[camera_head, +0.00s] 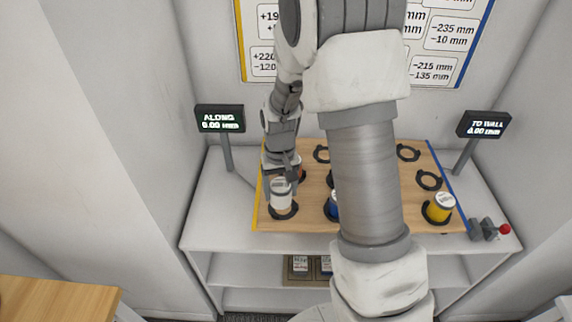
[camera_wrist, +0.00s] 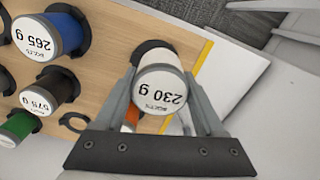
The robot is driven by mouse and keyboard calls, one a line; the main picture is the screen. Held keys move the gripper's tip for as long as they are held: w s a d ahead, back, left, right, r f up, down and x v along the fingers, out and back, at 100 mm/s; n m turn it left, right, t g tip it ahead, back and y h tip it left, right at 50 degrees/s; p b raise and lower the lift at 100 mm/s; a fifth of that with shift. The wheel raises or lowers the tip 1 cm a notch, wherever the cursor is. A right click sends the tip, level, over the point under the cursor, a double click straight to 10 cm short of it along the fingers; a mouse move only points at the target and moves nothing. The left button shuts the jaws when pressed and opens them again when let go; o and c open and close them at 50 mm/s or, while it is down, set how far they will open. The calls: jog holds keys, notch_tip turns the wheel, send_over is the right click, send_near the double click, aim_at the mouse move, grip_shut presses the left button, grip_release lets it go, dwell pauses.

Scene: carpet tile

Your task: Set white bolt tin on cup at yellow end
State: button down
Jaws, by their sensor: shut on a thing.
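The white bolt tin (camera_head: 281,196), its lid reading 230 g, is between the fingers of my gripper (camera_head: 281,180) near the board's yellow left end. In the wrist view the tin (camera_wrist: 160,92) stands lid toward the camera, with a finger of my gripper (camera_wrist: 161,100) on each side. A black cup (camera_head: 283,213) shows just below the tin in the head view. In the wrist view part of it (camera_wrist: 152,46) shows behind the tin. The tin hides much of the cup, and I cannot tell whether the tin rests in it.
Blue (camera_wrist: 60,32), dark (camera_wrist: 57,90) and green (camera_wrist: 17,126) tins stand nearby, and an orange tin (camera_wrist: 131,118) is partly hidden. A yellow tin (camera_head: 440,208) stands at the right. Empty cups (camera_head: 428,180) show. The along (camera_head: 220,119) and wall (camera_head: 484,124) displays read 0.00 mm.

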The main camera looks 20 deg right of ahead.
aim_at(282, 180)
jog(key=shift+m, duration=0.6)
jog(key=r+p, duration=0.1)
jog(key=w+r+p, duration=0.1)
jog(key=r, duration=0.1)
jog(key=d+r+p, duration=0.1)
jog(key=shift+w+r, duration=0.15)
jog(key=shift+r, duration=0.05)
jog(key=shift+f, duration=0.15)
notch_tip(282, 180, down, 7)
jog(key=b, duration=0.5)
jog(key=shift+f+b, duration=0.15)
jog(key=shift+b, duration=0.25)
jog(key=shift+f+b, duration=0.55)
jog(key=shift+f, duration=0.15)
grip_release()
jog(key=shift+r, duration=0.1)
notch_tip(282, 180, up, 17)
jog(key=p, duration=0.2)
